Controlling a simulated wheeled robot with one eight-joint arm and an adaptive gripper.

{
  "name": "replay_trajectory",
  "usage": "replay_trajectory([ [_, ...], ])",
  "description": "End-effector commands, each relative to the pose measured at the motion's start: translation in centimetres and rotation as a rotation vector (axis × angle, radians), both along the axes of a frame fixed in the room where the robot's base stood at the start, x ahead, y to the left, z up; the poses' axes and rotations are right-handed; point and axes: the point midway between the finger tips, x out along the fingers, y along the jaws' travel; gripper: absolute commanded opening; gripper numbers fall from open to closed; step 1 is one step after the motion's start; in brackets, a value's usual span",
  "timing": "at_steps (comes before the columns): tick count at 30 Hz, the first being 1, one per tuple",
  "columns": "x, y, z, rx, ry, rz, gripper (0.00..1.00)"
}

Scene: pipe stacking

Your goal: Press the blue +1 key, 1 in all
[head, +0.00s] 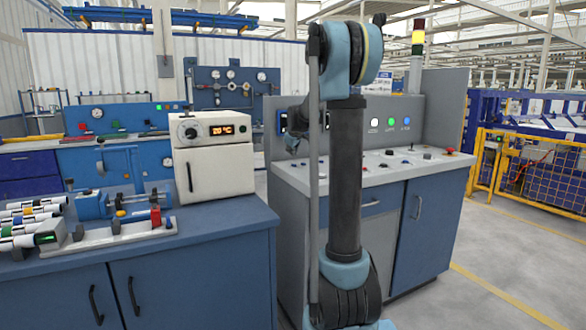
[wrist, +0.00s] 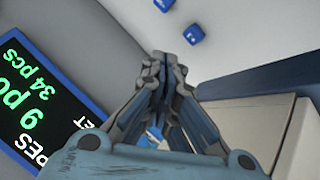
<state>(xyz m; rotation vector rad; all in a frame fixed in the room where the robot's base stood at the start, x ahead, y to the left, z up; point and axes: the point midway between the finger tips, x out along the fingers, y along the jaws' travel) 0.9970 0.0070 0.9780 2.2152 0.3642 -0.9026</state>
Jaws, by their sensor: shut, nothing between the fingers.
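In the wrist view, two small blue keys with white marks sit on a light grey surface, one key (wrist: 193,35) and another key (wrist: 162,4) at the top edge. Their labels are too small to read, so I cannot tell which is +1. My gripper (wrist: 167,62) is shut and empty, with its fingertips below the keys in the picture and apart from them. A blue patch (wrist: 151,137) shows between the finger links; I cannot tell what it is.
A dark display (wrist: 35,110) with green text reading "34 pcs" lies left in the wrist view. A beige box (wrist: 250,125) is at lower right. In the head view, a white oven (head: 215,155) stands left of my arm, and a control console (head: 400,172) stands behind it.

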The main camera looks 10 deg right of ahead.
Motion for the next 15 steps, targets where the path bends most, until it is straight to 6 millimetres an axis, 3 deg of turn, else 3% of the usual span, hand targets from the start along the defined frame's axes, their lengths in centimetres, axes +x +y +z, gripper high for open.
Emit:
replay_trajectory([
  [6,0.0,0.0,-1.7,0.000,0.000,0.000,0.00],
  [15,0.0,0.0,-2.2,0.000,0.000,0.000,0.00],
])
